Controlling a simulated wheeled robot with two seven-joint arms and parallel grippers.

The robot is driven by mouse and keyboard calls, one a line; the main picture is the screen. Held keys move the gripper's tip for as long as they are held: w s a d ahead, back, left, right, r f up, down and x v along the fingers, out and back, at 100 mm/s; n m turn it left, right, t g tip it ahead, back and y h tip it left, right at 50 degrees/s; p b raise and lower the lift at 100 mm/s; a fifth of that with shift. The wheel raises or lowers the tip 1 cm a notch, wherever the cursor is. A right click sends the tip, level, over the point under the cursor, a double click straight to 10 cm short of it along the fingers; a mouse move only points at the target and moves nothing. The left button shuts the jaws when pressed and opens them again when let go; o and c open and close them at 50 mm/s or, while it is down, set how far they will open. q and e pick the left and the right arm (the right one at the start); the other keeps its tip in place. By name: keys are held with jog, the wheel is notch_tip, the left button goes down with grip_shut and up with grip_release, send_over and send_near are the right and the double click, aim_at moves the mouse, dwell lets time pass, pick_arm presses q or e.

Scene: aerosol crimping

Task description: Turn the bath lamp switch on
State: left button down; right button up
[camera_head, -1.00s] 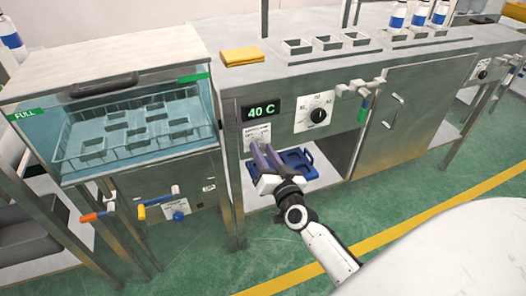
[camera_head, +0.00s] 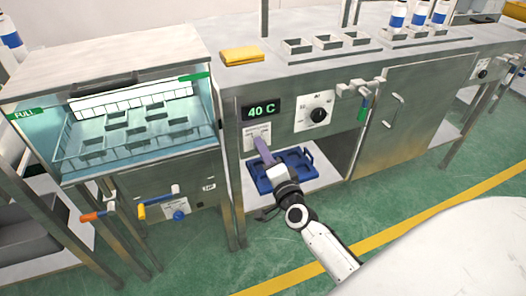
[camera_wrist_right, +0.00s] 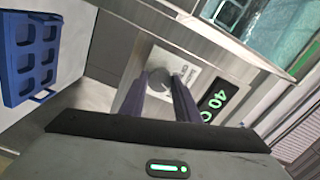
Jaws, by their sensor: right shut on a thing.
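The bath lamp switch is a grey knob (camera_wrist_right: 158,79) on a small white labelled plate (camera_head: 256,131) below the 40 C display. My right gripper (camera_head: 260,145) reaches up to it from below. In the right wrist view its two purple fingers (camera_wrist_right: 161,84) are closed on either side of the knob. The head view hides most of the knob behind the fingers. The water bath (camera_head: 65,171) stands left of the panel, and a bright white lamp panel (camera_head: 135,93) is lit inside it. My left gripper is not in view.
A blue tray (camera_head: 283,172) with square pockets lies on the shelf just below the switch; it also shows in the right wrist view (camera_wrist_right: 28,55). A selector dial (camera_head: 318,115) is to the right. Orange and yellow valve handles (camera_head: 155,206) stick out below the bath.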

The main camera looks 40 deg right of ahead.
jog(key=shift+m, duration=0.9)
jog(key=o, duration=1)
jog(key=shift+o, duration=0.2)
jog(key=shift+s, duration=0.15)
jog(key=v, duration=1)
jog(key=shift+p, duration=0.3)
